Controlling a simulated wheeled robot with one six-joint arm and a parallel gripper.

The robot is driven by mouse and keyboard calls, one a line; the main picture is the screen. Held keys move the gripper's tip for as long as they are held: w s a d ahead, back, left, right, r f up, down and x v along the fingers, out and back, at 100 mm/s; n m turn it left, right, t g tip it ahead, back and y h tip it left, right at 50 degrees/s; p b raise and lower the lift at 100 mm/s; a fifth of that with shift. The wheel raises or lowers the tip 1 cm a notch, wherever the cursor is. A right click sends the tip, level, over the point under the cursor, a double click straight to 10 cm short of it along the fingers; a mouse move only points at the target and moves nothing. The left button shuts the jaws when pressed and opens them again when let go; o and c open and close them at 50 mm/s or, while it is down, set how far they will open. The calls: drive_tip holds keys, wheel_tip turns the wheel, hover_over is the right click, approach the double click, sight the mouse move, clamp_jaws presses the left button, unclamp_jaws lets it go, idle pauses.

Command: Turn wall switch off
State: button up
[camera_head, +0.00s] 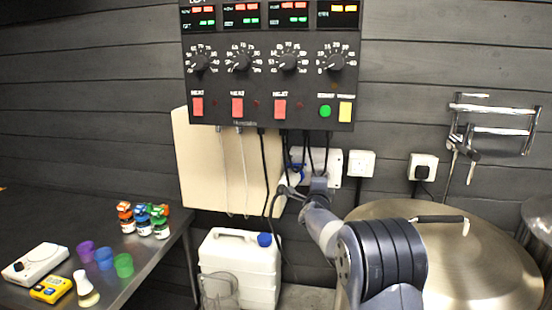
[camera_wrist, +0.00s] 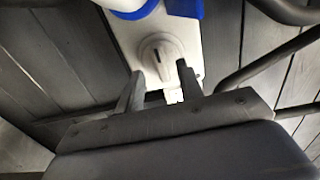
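A white wall switch box with a round rotary knob (camera_wrist: 160,55) shows in the wrist view, just beyond my fingertips. The knob's setting is hard to read. In the head view, the white box (camera_head: 331,163) is on the wall below the control panel, partly hidden by my arm and hanging cables. My gripper is small and unclear there, in front of the box. A second white wall switch (camera_head: 361,163) is to its right.
Black cables hang around the box from the control panel (camera_head: 270,65). A blue-and-white connector (camera_wrist: 182,8) sits beside the knob. A socket with a black plug (camera_head: 423,166) and a large metal vessel (camera_head: 480,265) are at right. A white canister (camera_head: 238,262) stands below left.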

drive_tip(key=w, duration=0.2)
drive_tip(key=w+p, duration=0.1)
drive_tip(key=shift+w+d, duration=0.15)
drive_tip(key=shift+d, duration=0.15)
drive_tip(key=s+a+b, duration=0.2)
drive_tip(key=s+b, duration=0.2)
drive_tip(key=s, duration=0.7)
drive_tip(key=w+d+m+p, duration=0.2)
drive_tip(key=w+m, duration=0.6)
drive_tip(key=w, duration=0.3)
drive_tip(key=shift+r+p, duration=0.2)
drive_tip(key=shift+p, duration=0.15)
drive_tip(key=shift+d+r, duration=0.1)
idle(0.6)
